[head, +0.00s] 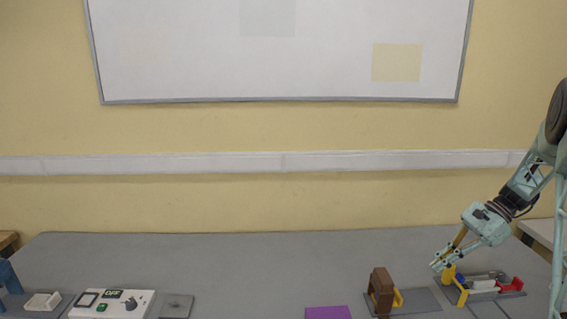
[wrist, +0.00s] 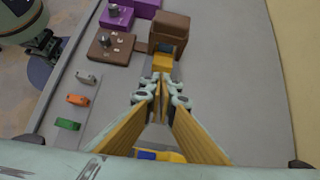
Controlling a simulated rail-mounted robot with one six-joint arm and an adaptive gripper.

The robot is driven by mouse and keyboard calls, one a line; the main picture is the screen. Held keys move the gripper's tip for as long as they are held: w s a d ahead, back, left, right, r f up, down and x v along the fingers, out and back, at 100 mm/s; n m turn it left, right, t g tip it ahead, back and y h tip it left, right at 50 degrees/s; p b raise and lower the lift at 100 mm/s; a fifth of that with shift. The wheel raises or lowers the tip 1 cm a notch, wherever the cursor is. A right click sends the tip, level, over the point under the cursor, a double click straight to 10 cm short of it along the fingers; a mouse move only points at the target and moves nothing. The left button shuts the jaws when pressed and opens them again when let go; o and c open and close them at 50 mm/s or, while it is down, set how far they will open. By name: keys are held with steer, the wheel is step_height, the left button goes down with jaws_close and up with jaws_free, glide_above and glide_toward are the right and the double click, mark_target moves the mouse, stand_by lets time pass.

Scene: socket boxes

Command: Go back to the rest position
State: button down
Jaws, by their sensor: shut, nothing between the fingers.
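My gripper (head: 438,265) is at the right side of the grey table, above and just left of a yellow upright part of a fixture. In the wrist view my gripper (wrist: 160,80) shows its two fingertips together, with nothing between them. Below it lies a fixture with blue, red and yellow parts (head: 490,284). A brown block (head: 381,290) with a yellow piece stands to the left of my gripper. In the wrist view the brown block (wrist: 169,32) is just beyond the fingertips.
A white control box (head: 112,303) with a display and knob sits at the table's left. A purple block (head: 328,312) is at the front edge. The wrist view shows small white, orange and green handles (wrist: 76,99). The table's back middle (head: 230,258) is clear.

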steer(key=s+a+r+n+h, duration=0.25)
steer(key=s+a+r, duration=0.25)
steer(key=a+r, duration=0.3)
steer(key=s+a+r+n+h, duration=0.1)
steer(key=s+a+r+n, duration=0.2)
steer(key=s+a+r, duration=0.5)
steer(key=s+a+r+n+h, duration=0.25)
steer(key=a+r, duration=0.25)
steer(key=r, duration=0.6)
steer(key=s+a+r+n+t+h, duration=0.1)
steer(key=s+a+r+n, duration=0.2)
steer(key=s, duration=0.5)
steer(key=s+a+r+n+t, duration=0.1)
steer(key=s+a+r, duration=0.1)
steer(key=s+a, duration=0.35)
steer(key=s+a+f+n+t+h, duration=0.1)
steer(key=s+n, duration=0.3)
steer(key=s, duration=1.3)
steer(key=shift+s+a+n+t, duration=0.15)
steer(key=shift+s+n+t, duration=0.15)
steer(key=shift+t, duration=0.4)
